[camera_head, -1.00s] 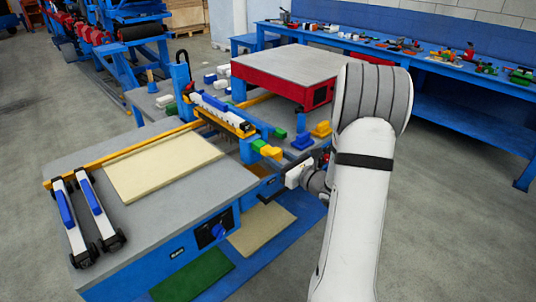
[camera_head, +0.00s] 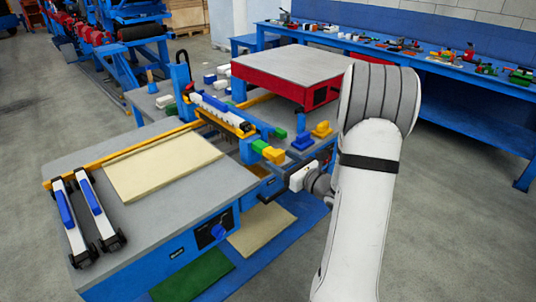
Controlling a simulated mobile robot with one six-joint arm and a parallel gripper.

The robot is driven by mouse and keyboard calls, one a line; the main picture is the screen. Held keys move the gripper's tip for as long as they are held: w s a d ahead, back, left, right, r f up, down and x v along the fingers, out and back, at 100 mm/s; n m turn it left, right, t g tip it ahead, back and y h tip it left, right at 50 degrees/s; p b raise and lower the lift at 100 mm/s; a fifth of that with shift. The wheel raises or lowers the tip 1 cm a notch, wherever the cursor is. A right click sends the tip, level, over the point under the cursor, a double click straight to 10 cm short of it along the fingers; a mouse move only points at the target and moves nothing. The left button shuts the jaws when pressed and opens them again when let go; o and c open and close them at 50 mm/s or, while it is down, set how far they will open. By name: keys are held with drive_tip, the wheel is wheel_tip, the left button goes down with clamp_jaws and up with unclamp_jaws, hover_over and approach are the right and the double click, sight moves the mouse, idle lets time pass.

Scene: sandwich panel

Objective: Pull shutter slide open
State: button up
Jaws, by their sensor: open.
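A blue machine with a grey table top (camera_head: 205,195) stands at the left and middle. A bridge (camera_head: 222,115) with a row of white, blue and yellow parts crosses it. A green and yellow block (camera_head: 268,151) sticks out at the bridge's near right end. I cannot tell for sure which part is the shutter slide. My gripper (camera_head: 266,190) is at the machine's right side, below and just right of that block. It is open, with a dark finger pointing left toward the blue side. Its other finger is mostly hidden, and I see nothing held. Whether it touches the machine is unclear.
A cream panel (camera_head: 160,165) lies on the grey top, beside two white and blue clamps (camera_head: 82,212). A red-sided table (camera_head: 290,75) stands behind. Blue and yellow blocks (camera_head: 303,141) sit near my arm. A long bench (camera_head: 440,85) with tools is at the back right. The floor at right is clear.

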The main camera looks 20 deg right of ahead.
drive_tip(key=v, duration=0.8)
drive_tip(key=shift+s, duration=0.2)
drive_tip(key=shift+d+r, duration=0.1)
idle(0.4)
